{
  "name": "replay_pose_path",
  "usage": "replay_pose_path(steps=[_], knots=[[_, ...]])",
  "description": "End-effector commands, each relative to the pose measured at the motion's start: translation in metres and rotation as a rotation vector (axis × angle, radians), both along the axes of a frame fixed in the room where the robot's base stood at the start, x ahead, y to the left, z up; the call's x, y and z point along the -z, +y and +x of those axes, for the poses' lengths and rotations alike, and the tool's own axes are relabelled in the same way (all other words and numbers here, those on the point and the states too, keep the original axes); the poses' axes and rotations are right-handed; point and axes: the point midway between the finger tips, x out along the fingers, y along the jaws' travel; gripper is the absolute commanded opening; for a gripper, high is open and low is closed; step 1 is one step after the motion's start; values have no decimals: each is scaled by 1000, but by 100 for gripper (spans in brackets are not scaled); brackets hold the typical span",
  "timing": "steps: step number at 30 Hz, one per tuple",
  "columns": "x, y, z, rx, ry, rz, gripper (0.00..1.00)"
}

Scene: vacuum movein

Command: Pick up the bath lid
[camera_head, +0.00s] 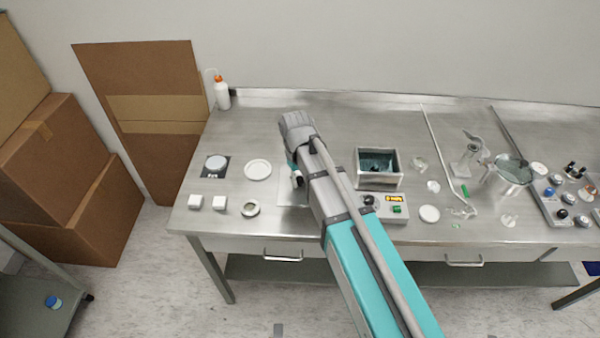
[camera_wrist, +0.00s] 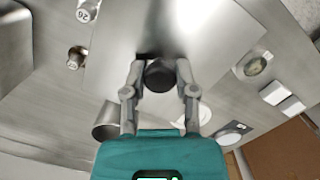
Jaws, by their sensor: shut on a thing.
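The bath lid is a flat metal plate with a black knob (camera_wrist: 160,75), and its plate (camera_wrist: 200,30) fills the upper middle of the wrist view. My gripper (camera_wrist: 160,72) has its two fingers closed on either side of the knob. In the head view the lid (camera_head: 287,193) shows only in part, because my arm covers much of it. My gripper (camera_head: 296,178) is mostly hidden there too. The water bath (camera_head: 378,180), an open box with dark liquid, stands to the right of my arm. I cannot tell whether the lid touches the bench.
White blocks (camera_head: 195,202), a round jar (camera_head: 250,208), a white dish (camera_head: 257,170) and a small scale (camera_head: 216,164) lie left of the lid. Glassware and a metal bowl (camera_head: 512,172) stand at the right. A wash bottle (camera_head: 222,94) stands at the back left.

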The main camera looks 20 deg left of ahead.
Motion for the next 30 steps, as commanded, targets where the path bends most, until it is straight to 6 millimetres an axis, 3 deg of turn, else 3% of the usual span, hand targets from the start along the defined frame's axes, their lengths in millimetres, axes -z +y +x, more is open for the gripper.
replay_pose_path(steps=[1, 3, 9, 15, 30], knots=[[-13, -4, -7, 0, 0, 0, 0], [-19, -11, -16, 0, 0, 0, 0], [-35, -34, -50, 0, 0, 0, 0], [-45, -48, -70, 0, 0, 0, 0], [-50, -55, -81, -1, 0, 0, 0]])
